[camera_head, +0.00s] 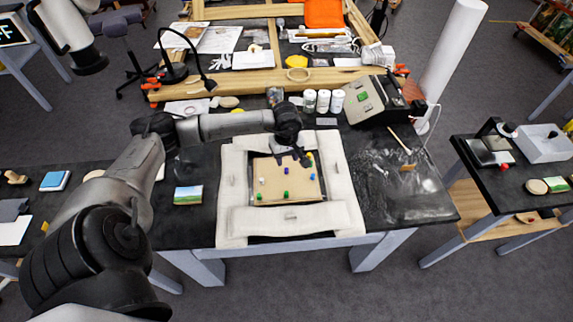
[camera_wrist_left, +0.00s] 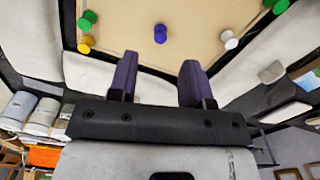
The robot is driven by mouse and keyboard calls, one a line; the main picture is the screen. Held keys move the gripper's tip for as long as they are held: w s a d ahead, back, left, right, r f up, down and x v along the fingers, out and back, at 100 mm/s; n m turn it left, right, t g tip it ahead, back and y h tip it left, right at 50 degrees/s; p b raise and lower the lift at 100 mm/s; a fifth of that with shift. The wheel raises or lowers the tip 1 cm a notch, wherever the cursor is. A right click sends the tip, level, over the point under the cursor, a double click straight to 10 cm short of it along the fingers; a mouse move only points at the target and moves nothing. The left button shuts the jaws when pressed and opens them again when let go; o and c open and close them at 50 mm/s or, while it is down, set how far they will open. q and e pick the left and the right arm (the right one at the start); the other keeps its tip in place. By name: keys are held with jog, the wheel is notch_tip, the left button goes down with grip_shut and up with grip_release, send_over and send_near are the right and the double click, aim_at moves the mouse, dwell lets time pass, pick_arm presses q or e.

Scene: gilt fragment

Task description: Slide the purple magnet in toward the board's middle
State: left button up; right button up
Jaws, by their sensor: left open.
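The purple magnet (camera_wrist_left: 160,33) stands on the tan board (camera_wrist_left: 200,13) in the left wrist view. It is just beyond my left gripper's fingertips (camera_wrist_left: 158,68), in line with the gap between them. The fingers are open with nothing visible between them, and no contact with the magnet shows. In the head view my left gripper (camera_head: 293,158) hangs over the far part of the board (camera_head: 267,168).
Green (camera_wrist_left: 88,17), yellow (camera_wrist_left: 86,42) and white (camera_wrist_left: 229,39) magnets stand around the purple one. A pale padded frame (camera_head: 346,195) surrounds the board. White jars (camera_head: 323,101) and a grey device (camera_head: 372,99) stand behind it.

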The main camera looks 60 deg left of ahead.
aim_at(286, 169)
pick_arm(q)
notch_tip(286, 169, up, 8)
jog(key=shift+f, duration=0.2)
dwell(0.8)
